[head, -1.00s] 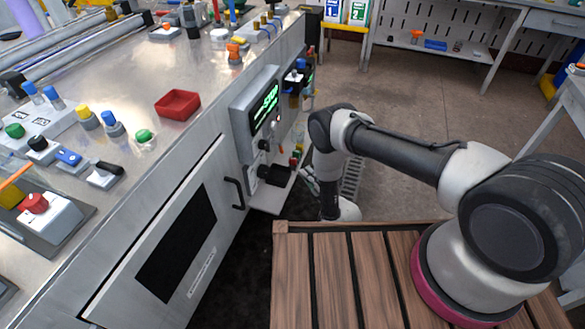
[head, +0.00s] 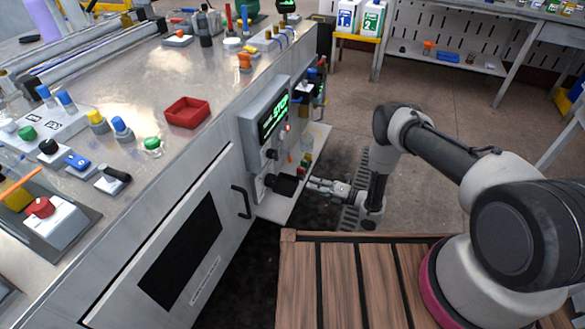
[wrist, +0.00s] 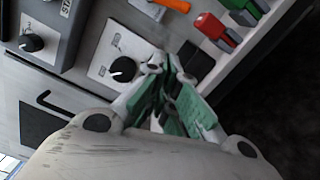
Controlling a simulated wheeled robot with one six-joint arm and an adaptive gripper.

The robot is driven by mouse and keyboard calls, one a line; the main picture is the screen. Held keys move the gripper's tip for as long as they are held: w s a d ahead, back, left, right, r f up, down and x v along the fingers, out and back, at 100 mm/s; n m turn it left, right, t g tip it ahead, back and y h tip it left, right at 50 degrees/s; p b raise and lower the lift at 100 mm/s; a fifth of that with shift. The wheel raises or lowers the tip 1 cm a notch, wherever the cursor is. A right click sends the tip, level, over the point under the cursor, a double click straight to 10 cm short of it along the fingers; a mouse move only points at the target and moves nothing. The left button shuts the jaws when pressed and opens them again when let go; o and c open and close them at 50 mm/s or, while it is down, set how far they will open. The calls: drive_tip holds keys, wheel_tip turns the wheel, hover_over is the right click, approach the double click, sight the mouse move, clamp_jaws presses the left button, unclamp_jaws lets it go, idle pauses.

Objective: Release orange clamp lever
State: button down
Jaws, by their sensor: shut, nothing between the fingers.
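An orange lever (wrist: 172,5) shows at the top edge of the wrist view, partly cut off, beside a pale fitting. In the head view a small orange piece (head: 290,158) on the front of the bench appears to be this lever. My gripper (head: 309,182) reaches left toward the bench front, near a black part low on the panel. In the wrist view my gripper (wrist: 166,70) is shut and empty, with its tips close to a black knob on a pale plate (wrist: 123,68). The gripper is below the orange lever in that view and apart from it.
Red and green parts (wrist: 212,28) sit right of the lever in the wrist view. A lit display box (head: 272,115) is above my gripper on the bench front. A cabinet handle (head: 241,202) is to its left. Open floor (head: 430,95) lies behind my arm.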

drive_tip(key=x, duration=0.9)
drive_tip(key=shift+w+a, duration=0.1)
drive_tip(key=shift+a, duration=0.25)
drive_tip(key=shift+w+d+r, duration=0.1)
drive_tip(key=shift+w+r, duration=0.05)
drive_tip(key=shift+w, duration=0.45)
drive_tip(key=shift+w+r, duration=0.15)
drive_tip(key=shift+w, duration=0.5)
drive_tip(key=shift+w+r, duration=0.25)
drive_tip(key=shift+w, duration=0.5)
